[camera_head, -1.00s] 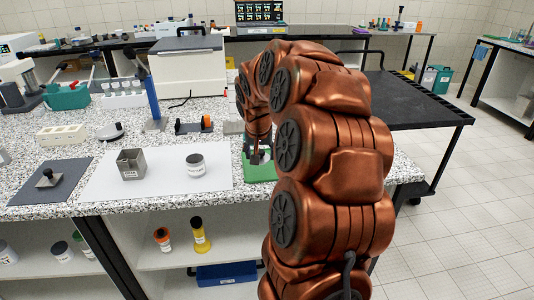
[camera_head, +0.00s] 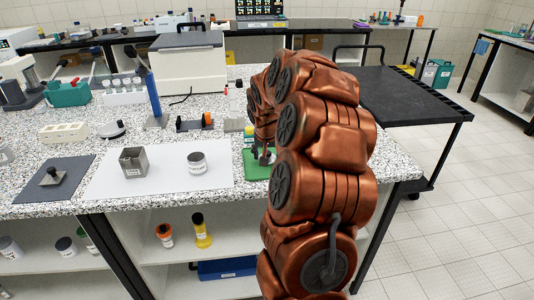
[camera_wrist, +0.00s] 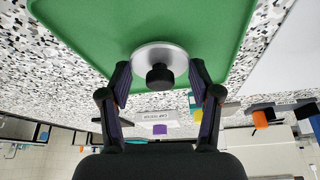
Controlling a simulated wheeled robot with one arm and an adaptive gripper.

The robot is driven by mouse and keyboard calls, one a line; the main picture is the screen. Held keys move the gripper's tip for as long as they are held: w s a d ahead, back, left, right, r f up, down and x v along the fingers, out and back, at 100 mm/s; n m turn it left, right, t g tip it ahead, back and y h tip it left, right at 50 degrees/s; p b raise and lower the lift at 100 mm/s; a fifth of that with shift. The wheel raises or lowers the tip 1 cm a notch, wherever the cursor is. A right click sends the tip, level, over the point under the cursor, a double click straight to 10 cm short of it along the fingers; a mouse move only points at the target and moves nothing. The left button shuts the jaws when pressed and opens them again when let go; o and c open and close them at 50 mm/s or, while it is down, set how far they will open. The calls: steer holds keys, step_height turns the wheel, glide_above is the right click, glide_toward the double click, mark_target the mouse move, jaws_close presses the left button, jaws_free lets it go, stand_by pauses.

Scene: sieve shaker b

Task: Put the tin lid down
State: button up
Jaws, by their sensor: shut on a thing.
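The tin lid (camera_wrist: 160,56) is a round silver disc with a black knob. In the head view my gripper (camera_head: 262,157) is small and partly hidden by my arm, over the green tray (camera_head: 254,170) at the right of the speckled bench. A round grey tin (camera_head: 197,164) stands on the white mat (camera_head: 105,182), left of the tray.
A square metal container (camera_head: 133,163) stands on the white mat. A knobbed square plate (camera_head: 52,177) lies on a dark mat (camera_head: 28,187). A blue-posted stand (camera_head: 154,105) is behind the mat.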

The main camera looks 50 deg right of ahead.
steer(key=shift+f, duration=0.2)
steer(key=o, duration=0.8)
steer(key=shift+r, duration=0.1)
steer(key=b+v, duration=0.2)
steer(key=v, duration=1)
steer(key=shift+r+b, duration=0.1)
steer(key=shift+b, duration=0.25)
steer(key=s+a+f+n+g+y, duration=0.1)
steer(key=s+a+f+n, duration=0.1)
steer(key=s+a, duration=0.5)
steer(key=s+a+f+n+g+y, duration=0.1)
steer(key=s+a+f+n, duration=0.15)
steer(key=a, duration=0.85)
steer(key=s+a+f+n+g+y, duration=0.1)
steer(key=s+a+n, duration=0.25)
steer(key=a, duration=0.55)
steer(key=shift+n+g, duration=0.9)
steer(key=s+a+f, duration=0.1)
steer(key=s+a, duration=0.1)
steer(key=s, duration=0.2)
steer(key=s+a+f, duration=0.2)
steer(key=s, duration=0.3)
steer(key=s+a+f, duration=0.2)
steer(key=s+a, duration=0.1)
steer(key=s, duration=0.2)
